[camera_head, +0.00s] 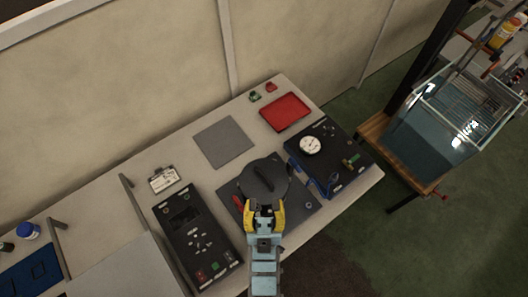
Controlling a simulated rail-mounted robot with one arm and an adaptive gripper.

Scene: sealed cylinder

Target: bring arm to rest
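My gripper (264,205) has yellow-and-black fingers and reaches in from the bottom of the view. Its fingers are spread apart at the near side of a dark round lid-like disc (263,178) with a bar handle across its top. From this high angle I cannot tell whether the fingertips touch the disc or hover above it. Nothing shows between the fingers. The disc is over a dark grey mat (301,213) on the pale bench (160,217). What is under the disc is hidden.
A black control panel (198,237) lies to the left. A black box with a white dial (310,145) and a blue clamp-like part (327,186) are to the right. Behind are a grey pad (222,141) and a red tray (285,112). A glass-sided tank (440,125) stands far right.

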